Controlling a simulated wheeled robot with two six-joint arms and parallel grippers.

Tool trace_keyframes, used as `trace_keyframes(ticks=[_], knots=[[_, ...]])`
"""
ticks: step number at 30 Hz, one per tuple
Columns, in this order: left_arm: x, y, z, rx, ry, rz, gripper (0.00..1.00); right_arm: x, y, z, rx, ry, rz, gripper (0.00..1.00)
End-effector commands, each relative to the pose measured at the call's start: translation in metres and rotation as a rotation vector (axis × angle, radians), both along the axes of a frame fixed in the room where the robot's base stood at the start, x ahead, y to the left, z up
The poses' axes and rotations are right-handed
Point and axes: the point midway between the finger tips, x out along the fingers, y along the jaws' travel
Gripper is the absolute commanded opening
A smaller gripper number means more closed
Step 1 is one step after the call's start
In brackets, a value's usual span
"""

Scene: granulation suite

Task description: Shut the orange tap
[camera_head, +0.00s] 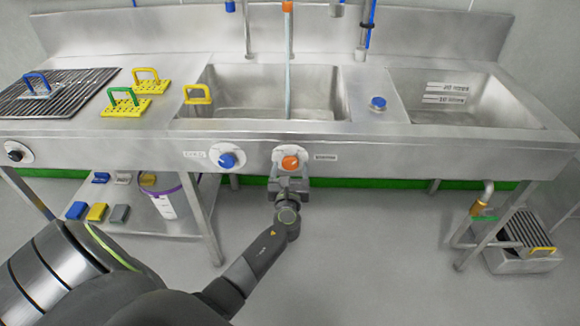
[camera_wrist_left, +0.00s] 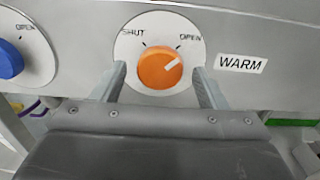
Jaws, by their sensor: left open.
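The orange tap (camera_head: 290,163) is a round knob on a white dial plate on the front of the steel sink unit. In the left wrist view the orange tap (camera_wrist_left: 160,68) has a pale pointer line aimed up and right toward the OPEN mark; SHUT is at upper left. A WARM label (camera_wrist_left: 242,64) is to its right. My left gripper (camera_head: 289,178) is open in front of the knob. In the left wrist view the fingers of my left gripper (camera_wrist_left: 161,85) stand either side of the knob, with gaps visible. A stream of water (camera_head: 289,70) runs down into the middle basin below an orange-marked spout.
A blue tap (camera_head: 227,161) is left of the orange one on the same panel, and a black knob (camera_head: 16,153) is at far left. Below are a shelf with a bucket (camera_head: 170,200) and several blocks. The floor in front is clear.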

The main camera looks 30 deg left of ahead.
Motion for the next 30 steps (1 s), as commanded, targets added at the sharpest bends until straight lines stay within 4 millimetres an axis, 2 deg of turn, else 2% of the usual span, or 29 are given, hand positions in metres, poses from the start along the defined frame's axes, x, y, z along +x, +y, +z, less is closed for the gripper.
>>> trace_keyframes(ticks=[6, 14, 24, 30], knots=[[0.0115, 0.0072, 0.0000, -0.001, 0.000, 0.000, 0.67, 0.0007, 0.0000, -0.0009, 0.000, -0.001, 0.000, 0.36], [0.0120, 0.0076, 0.0001, -0.001, -0.001, 0.000, 0.67, 0.0008, 0.0001, -0.0008, 0.000, -0.001, 0.000, 0.36], [0.0118, 0.0074, 0.0000, -0.001, -0.001, 0.000, 0.22, 0.0009, 0.0005, -0.0009, 0.001, -0.001, 0.000, 0.36], [0.0117, 0.0073, -0.0005, -0.011, -0.005, 0.000, 0.22, 0.0009, 0.0017, -0.0022, 0.002, -0.001, -0.001, 0.36]])
